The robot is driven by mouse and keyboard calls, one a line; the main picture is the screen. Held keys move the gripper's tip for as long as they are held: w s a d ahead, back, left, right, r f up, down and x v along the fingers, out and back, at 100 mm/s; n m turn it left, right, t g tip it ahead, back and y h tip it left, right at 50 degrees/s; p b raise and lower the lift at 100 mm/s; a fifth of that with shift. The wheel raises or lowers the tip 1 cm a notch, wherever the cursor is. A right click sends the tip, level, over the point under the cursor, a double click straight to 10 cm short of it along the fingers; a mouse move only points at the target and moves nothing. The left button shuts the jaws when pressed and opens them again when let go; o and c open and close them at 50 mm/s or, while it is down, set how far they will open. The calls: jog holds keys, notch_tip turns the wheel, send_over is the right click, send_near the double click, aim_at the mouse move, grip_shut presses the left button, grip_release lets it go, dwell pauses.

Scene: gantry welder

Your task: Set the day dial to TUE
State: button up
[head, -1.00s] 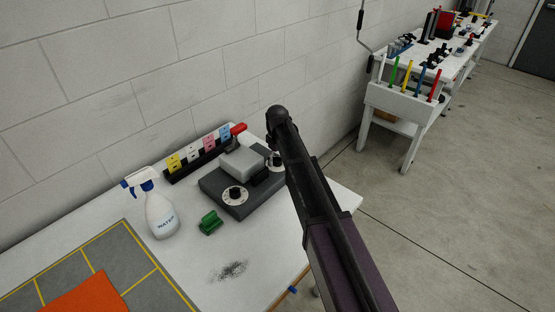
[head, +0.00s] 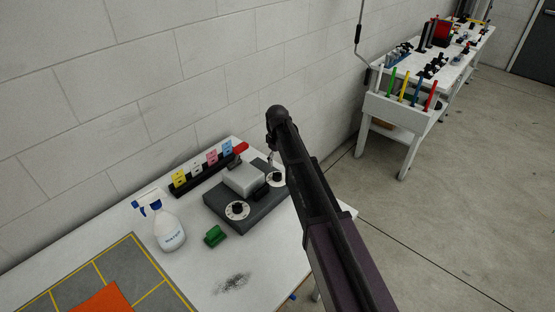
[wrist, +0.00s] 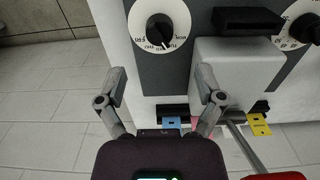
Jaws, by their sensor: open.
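A dark grey machine (head: 240,222) with a light block on top stands on the white bench. It has two round white dials with black knobs. One dial (head: 276,179) is at its right, partly hidden by my arm, and it shows large in the wrist view (wrist: 160,25). The other dial (head: 237,210) is nearer the front and partly shows in the wrist view (wrist: 302,27). My gripper (wrist: 160,74) is open and empty, its fingertips apart from the first dial.
Coloured tags (head: 204,164) stand in a black rack behind the machine, by a red handle (head: 241,147). A green block (head: 215,236) and a water spray bottle (head: 168,228) stand at the front left. A grey mat (head: 75,275) bears an orange sheet (head: 100,300). Floor at right is clear.

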aim_at(277, 173)
jog(key=shift+r+p, duration=2.75)
jog(key=shift+r, duration=0.3)
jog(key=s+d+f+m+b, duration=0.3)
jog(key=s+d+f+b, duration=0.1)
jog(key=s+d, duration=0.3)
jog(key=s+d+f+m+b, duration=0.3)
jog(key=s+d+f+b, duration=0.1)
jog(key=s+d, duration=0.2)
jog(key=s+d+f+m+b, duration=0.3)
jog(key=s+d+f+b, duration=0.1)
jog(key=s+d, duration=0.3)
jog(key=shift+s+d+f, duration=0.1)
jog(key=shift+s+d, duration=0.1)
jog(key=shift+s, duration=0.3)
jog(key=shift+s+d+f, duration=0.1)
jog(key=shift+s+d, duration=0.05)
jog(key=shift+s, duration=0.35)
jog(key=shift+s+d+f+b, duration=0.25)
jog(key=shift+s+d+b, duration=0.2)
jog(key=shift+s, duration=0.15)
jog(key=s, duration=0.1)
jog(key=s+d+m, duration=0.1)
jog(key=shift+s+d, duration=0.25)
jog(key=shift+s, duration=0.15)
